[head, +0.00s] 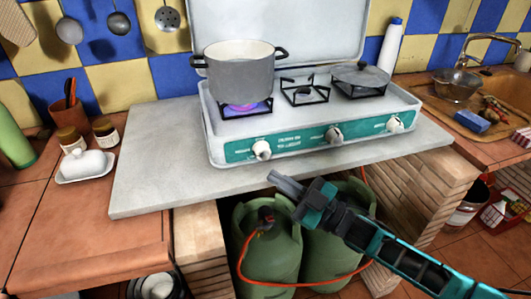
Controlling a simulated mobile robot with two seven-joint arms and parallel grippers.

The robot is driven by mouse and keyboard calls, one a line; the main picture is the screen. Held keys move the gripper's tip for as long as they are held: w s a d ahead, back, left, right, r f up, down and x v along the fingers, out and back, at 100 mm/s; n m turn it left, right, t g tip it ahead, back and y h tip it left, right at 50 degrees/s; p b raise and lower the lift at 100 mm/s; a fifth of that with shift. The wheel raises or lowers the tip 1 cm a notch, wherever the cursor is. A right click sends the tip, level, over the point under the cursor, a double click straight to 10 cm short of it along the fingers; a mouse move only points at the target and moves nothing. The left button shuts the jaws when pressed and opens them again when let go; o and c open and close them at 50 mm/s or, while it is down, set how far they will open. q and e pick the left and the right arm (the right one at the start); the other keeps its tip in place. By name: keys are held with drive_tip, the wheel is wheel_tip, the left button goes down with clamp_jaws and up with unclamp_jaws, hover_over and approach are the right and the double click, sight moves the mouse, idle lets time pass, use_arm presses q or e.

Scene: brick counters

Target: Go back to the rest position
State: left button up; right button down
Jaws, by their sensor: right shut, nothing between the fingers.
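My right gripper (285,184) is shut and empty. It hangs in front of the grey slab's front edge, below the stove, with its arm coming in from the lower right. The stove (300,146) stands on the slab with its lid raised. A grey pot (240,80) sits on the left burner, where a blue flame (245,106) burns under it. The middle burner (304,91) is bare, and a pan with a glass lid (360,76) is on the right burner. The left knob (261,150) is turned differently from the right knob (394,125). My left gripper is not in view.
Green gas bottles (268,250) with an orange hose stand under the grey slab (150,165), behind my right arm. A butter dish (86,166) and jars are at left. A white bottle (390,43) stands behind the stove. A sink (500,88) is at right.

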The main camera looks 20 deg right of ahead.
drive_tip(key=shift+s, duration=0.9)
drive_tip(key=s+d+f+m+g+h, duration=0.2)
drive_tip(key=s+f+m+g+h, duration=0.2)
drive_tip(key=s+f+m+h, duration=0.8)
wheel_tip(320, 180, down, 6)
drive_tip(key=s+h, duration=0.1)
drive_tip(key=s, duration=0.1)
drive_tip(key=shift+s+d, duration=0.3)
drive_tip(key=shift+d, duration=0.1)
